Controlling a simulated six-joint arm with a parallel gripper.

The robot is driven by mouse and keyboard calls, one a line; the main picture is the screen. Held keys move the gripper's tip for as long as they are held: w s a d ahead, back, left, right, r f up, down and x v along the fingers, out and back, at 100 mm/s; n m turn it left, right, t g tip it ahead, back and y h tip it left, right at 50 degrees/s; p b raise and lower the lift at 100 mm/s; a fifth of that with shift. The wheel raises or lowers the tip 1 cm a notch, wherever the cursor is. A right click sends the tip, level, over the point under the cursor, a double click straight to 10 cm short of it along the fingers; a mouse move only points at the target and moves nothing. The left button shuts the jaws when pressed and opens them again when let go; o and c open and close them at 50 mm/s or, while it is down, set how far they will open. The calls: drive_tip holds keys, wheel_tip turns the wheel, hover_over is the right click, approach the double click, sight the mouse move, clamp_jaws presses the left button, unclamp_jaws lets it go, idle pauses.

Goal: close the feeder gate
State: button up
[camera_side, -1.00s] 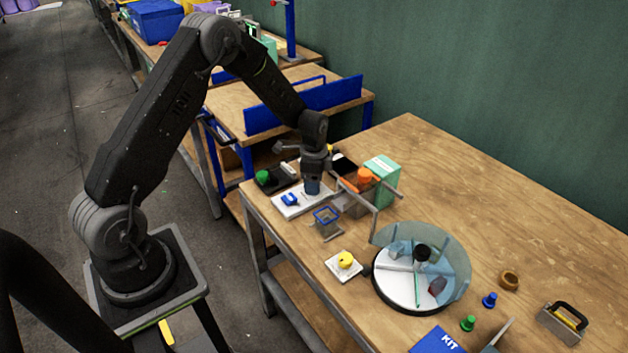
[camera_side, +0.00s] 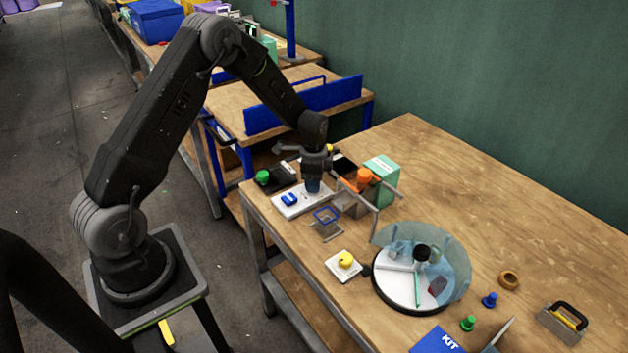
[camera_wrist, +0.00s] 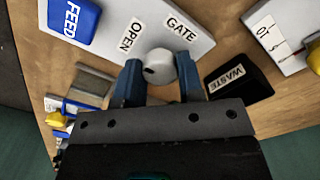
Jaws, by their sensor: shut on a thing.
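The gate control is a round grey knob (camera_wrist: 160,67) on a white panel (camera_wrist: 92,40), with the labels GATE and OPEN beside it. A small dark mark shows on the knob's left side, the side of the OPEN label. My gripper (camera_wrist: 159,72) has its two blue fingers on either side of the knob, shut on it. In the side view my gripper (camera_side: 312,186) points down at the panel (camera_side: 300,203), and its fingers hide the knob. A blue FEED button (camera_wrist: 72,20) sits on the same panel. I cannot pick out the gate itself.
A black WASTE box (camera_wrist: 238,82) is close to my right finger. A round turntable (camera_side: 395,290) with a clear guard is farther right. The back right of the bench is clear.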

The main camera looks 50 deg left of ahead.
drive_tip(key=shift+n, duration=0.3)
drive_tip(key=n, duration=0.3)
drive_tip(key=shift+n, duration=0.4)
drive_tip(key=n, duration=0.4)
drive_tip(key=shift+n, duration=0.3)
drive_tip(key=n, duration=0.8)
drive_tip(key=shift+n, duration=0.3)
drive_tip(key=o, duration=0.9)
drive_tip(key=shift+r, duration=0.1)
wheel_tip(320, 180, up, 14)
drive_tip(key=shift+f, duration=0.15)
